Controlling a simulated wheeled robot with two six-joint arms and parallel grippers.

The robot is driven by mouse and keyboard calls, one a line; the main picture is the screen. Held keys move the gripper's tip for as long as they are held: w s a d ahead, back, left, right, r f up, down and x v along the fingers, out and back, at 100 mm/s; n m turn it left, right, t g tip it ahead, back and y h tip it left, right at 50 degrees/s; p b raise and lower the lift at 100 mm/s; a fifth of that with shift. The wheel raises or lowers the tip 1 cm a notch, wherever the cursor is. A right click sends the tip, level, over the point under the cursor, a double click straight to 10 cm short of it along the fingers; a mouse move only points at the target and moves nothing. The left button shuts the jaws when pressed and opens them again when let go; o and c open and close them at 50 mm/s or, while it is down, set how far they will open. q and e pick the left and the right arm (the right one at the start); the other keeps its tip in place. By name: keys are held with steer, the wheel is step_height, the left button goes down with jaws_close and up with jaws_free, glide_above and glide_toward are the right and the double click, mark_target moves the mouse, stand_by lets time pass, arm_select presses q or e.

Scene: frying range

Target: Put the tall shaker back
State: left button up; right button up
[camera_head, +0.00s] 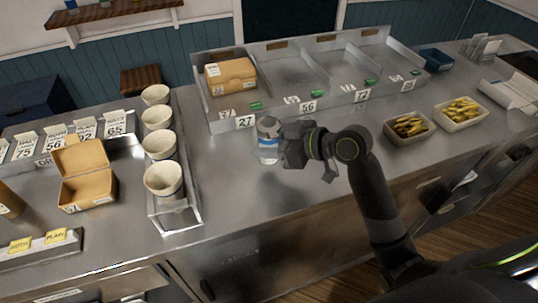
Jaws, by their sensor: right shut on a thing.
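The tall shaker (267,143) is a pale cylinder with a grey domed top and a blue-white label band. It stands roughly upright over the steel counter, in front of the divided tray's tag 27. My right gripper (281,146) reaches in from the right and is shut on the shaker from its right side. I cannot tell whether the shaker's base touches the counter. The far side of the shaker and part of the fingers are hidden. My left gripper is not in view.
A steel divided tray (222,125) with numbered tags stands behind, a closed carton (230,77) in its left bay. A rack of several paper cups (163,178) and an open carton (87,190) are at left. Two tubs of fries (409,127) (458,112) are at right. Counter in front is clear.

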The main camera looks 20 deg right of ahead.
step_height(320, 180, down, 4)
steer(key=shift+r, duration=0.1)
steer(key=shift+f, duration=0.25)
steer(key=o, duration=1.3)
